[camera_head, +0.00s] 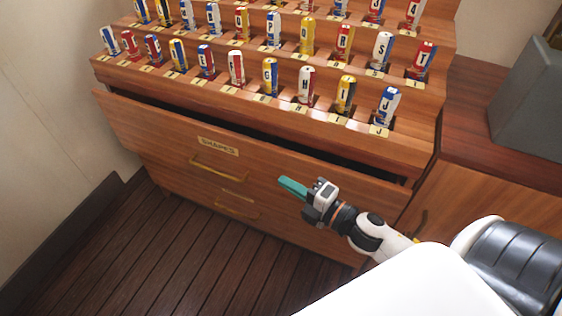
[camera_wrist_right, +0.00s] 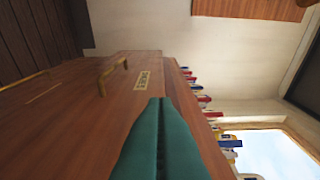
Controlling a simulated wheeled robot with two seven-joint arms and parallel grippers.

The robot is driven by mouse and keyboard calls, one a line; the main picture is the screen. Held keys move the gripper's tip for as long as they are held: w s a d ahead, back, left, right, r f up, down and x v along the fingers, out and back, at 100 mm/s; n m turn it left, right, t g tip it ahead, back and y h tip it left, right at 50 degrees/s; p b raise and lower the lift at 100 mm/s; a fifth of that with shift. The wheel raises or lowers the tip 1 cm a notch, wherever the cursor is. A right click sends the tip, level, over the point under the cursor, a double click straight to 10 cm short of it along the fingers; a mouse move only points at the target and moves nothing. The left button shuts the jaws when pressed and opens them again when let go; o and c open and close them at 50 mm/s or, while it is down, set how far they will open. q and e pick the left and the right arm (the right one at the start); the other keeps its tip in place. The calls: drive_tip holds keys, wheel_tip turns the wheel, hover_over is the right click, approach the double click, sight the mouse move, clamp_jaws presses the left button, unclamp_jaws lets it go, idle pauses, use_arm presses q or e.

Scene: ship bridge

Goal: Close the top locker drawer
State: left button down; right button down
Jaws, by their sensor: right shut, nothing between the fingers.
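The top locker drawer (camera_head: 157,129) is a wide wooden front with a brass handle (camera_head: 215,168) and a small label plate (camera_head: 218,146). It stands partly out, with a dark gap along its top edge. My right gripper (camera_head: 283,181) has teal fingers, shut and empty, in front of the drawer front to the right of the label. In the right wrist view the teal fingers (camera_wrist_right: 160,140) lie over the drawer front, with the label (camera_wrist_right: 142,80) and handle (camera_wrist_right: 113,75) beyond; I cannot tell whether they touch it. My left gripper is not in view.
Stepped wooden racks above the drawer hold several rolled, lettered flags (camera_head: 270,77). A lower drawer with a brass handle (camera_head: 237,211) sits beneath. A grey box (camera_head: 528,90) stands on the counter (camera_head: 478,105) at right. The plank floor (camera_head: 170,260) is clear at left.

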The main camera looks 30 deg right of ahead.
sight(281, 163)
drive_tip(key=w, duration=0.6)
drive_tip(key=shift+d, duration=0.2)
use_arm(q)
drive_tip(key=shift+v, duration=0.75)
use_arm(e)
drive_tip(key=shift+w+d, duration=0.4)
drive_tip(key=shift+d, duration=0.15)
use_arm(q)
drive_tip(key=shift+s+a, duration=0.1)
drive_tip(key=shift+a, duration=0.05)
use_arm(e)
drive_tip(key=w+d, duration=0.1)
drive_tip(key=d, duration=0.1)
drive_tip(key=w+d, duration=0.1)
drive_tip(key=d, duration=0.1)
drive_tip(key=shift+w+r, duration=0.1)
drive_tip(key=shift+w, duration=0.3)
